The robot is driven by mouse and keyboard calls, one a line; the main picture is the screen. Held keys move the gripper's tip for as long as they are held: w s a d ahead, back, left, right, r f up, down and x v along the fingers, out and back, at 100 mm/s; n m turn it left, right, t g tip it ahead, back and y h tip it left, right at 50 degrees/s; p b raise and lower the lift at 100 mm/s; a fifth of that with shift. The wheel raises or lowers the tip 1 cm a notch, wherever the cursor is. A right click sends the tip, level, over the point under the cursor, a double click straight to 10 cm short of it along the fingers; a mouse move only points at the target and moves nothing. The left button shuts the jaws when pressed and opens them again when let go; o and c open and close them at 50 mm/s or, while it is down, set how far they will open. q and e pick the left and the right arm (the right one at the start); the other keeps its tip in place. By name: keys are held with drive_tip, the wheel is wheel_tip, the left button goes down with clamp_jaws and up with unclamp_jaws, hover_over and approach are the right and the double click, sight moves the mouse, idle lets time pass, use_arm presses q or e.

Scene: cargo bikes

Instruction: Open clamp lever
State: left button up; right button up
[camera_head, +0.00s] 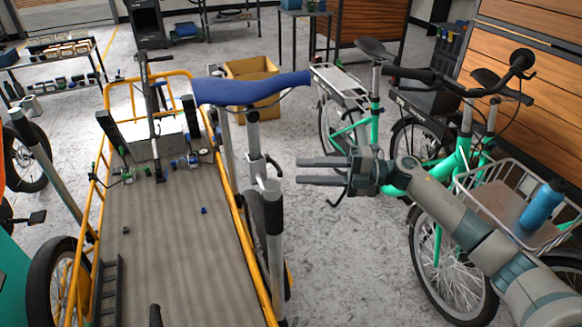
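A bike with a blue saddle (250,90) stands beside the yellow cargo bed, its silver seat post (253,132) running down into the frame. A clamp collar (262,166) sits around the lower post with a small dark curved piece at its side. I cannot tell for sure if this is the clamp lever or how it is set. My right gripper (299,171) comes in from the right and points left toward the collar. Its two grey fingers are apart with nothing between them, and a gap shows between their tips and the post. My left gripper is not in view.
The yellow-railed cargo bed (165,235) fills the left side, with small parts on its floor. A green bike with a wire basket (505,200) and a blue bottle (541,204) stands at right, under my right arm. A cardboard box (252,68) is behind. Bare floor shows in the middle.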

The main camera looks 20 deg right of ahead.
drive_tip(key=shift+p+x, duration=0.35)
drive_tip(key=shift+x, duration=1.9)
drive_tip(key=shift+c, duration=0.6)
clamp_jaws()
